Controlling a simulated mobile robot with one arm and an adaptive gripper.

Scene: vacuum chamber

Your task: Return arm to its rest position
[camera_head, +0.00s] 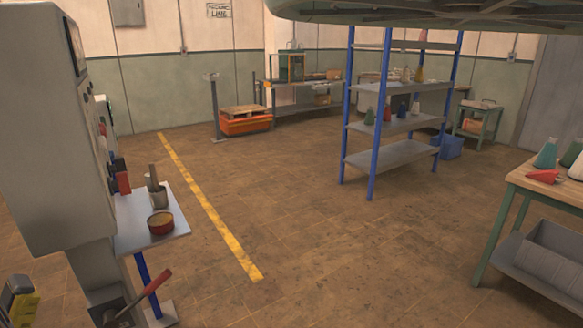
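My arm and my gripper do not show in the camera_head view, so the arm's pose and the gripper's opening are hidden. A tall grey machine cabinet (50,130) stands at the left. A small grey shelf (135,212) on a blue leg juts from its side, with a red-brown round tin (160,222) and a grey cup with a tool in it (157,192) on top. A red-handled lever (145,292) is at the cabinet's foot.
A blue-post shelf rack (385,155) with bottles stands right of centre. A wooden-topped bench (525,178) is at the right edge. An orange pallet lifter (245,125) is at the back. A large greenish shape (430,12) overhangs the top. The brown floor (300,230) is clear.

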